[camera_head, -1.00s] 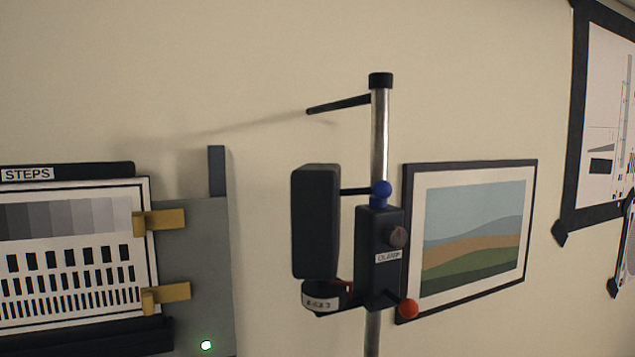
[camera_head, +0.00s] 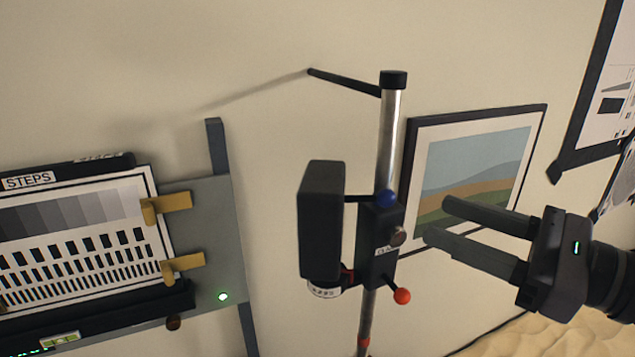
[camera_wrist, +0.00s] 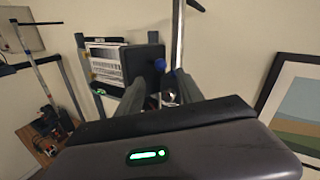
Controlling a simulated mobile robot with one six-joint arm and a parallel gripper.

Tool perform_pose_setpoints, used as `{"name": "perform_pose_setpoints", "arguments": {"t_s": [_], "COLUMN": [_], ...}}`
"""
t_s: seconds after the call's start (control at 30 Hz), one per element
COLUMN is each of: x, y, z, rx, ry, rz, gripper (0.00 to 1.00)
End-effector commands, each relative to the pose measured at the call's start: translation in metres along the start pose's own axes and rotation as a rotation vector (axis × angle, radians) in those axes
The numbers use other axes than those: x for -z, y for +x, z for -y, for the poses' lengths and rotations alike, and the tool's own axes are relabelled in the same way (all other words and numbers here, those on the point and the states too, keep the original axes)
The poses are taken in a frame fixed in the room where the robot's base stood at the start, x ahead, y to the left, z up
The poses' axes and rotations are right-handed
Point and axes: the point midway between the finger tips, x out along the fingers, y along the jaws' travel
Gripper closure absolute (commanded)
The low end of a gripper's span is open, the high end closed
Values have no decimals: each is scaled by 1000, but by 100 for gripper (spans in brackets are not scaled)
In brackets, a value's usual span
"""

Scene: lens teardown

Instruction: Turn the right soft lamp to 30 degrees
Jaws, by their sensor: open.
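The soft lamp (camera_head: 321,220) is a dark box-shaped head on a bracket, carried on a metal pole (camera_head: 390,140). Its clamp block (camera_head: 372,250) has a blue knob (camera_head: 386,199) on top, a dark round knob (camera_head: 398,237) on its side and a red ball lever (camera_head: 402,296) below. In the wrist view the lamp head (camera_wrist: 143,65) and blue knob (camera_wrist: 160,65) show beyond my fingers.
A framed landscape picture (camera_head: 412,150) hangs on the wall behind my gripper. A grey board with a STEPS chart (camera_head: 28,181) and brass clips (camera_head: 183,263) stands left of the lamp. A thin dark rod (camera_head: 345,82) juts from the pole top. Wall space above is free.

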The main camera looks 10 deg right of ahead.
Motion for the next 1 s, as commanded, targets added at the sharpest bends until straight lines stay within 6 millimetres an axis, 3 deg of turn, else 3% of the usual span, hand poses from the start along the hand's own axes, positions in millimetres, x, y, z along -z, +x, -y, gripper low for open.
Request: {"name": "perform_pose_setpoints", "arguments": {"t_s": [0.1, 0.3, 0.67, 0.9, 1.0], "x": [-6, -3, 0, 0, 0], "y": [34, 66, 73, 73, 73], "z": [0, 0, 0, 0, 0], "rx": [-7, -2, 2, 2, 2], "ry": [3, 2, 2, 1, 1], "rz": [3, 1, 0, 0, 0], "gripper": [56, 56, 56, 100, 100]}}
